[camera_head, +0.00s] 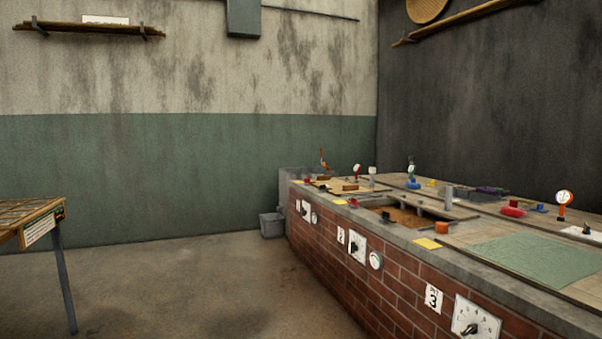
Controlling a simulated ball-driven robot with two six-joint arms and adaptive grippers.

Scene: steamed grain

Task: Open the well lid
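A long brick counter (345,255) runs along the right side, with wells in its top. The middle well (404,216) shows a rectangular opening with brown stuff inside. The nearest section, above the number 3 plate (433,298), is covered by a green cloth (535,256) lying flat, with wooden boards around its edges. Flat boards (340,186) lie over the far section. I cannot tell exactly which boards form a lid. Neither of my grippers is in view.
A slatted table (38,218) is at the left. The floor between (190,290) is clear.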

